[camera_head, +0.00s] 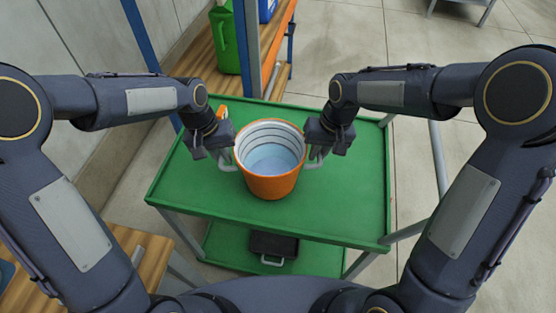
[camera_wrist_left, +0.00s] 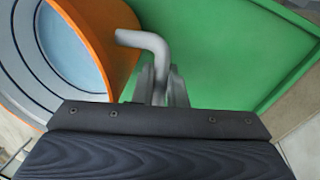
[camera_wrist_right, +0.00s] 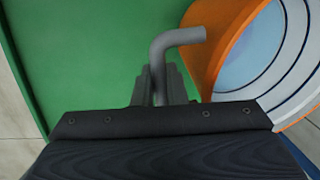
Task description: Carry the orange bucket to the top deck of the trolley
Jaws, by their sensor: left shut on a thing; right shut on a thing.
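The orange bucket (camera_head: 271,187) is upright over the green top deck (camera_head: 345,195) of the trolley, near the middle of its front part. I cannot tell whether its base touches the deck. Its inside is white with dark rings and pale blue at the bottom. My left gripper (camera_head: 222,156) is shut on the grey handle at the bucket's left side, and the handle (camera_wrist_left: 150,45) shows in the left wrist view. My right gripper (camera_head: 319,153) is shut on the handle at the right side, and that handle (camera_wrist_right: 172,45) shows in the right wrist view.
The trolley's lower shelf (camera_head: 225,247) holds a dark case (camera_head: 273,245). A small orange thing (camera_head: 222,112) is partly hidden behind my left gripper. Behind stands a wooden shelf with a green jug (camera_head: 226,42) and a blue container (camera_head: 267,10). The deck's right side is clear.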

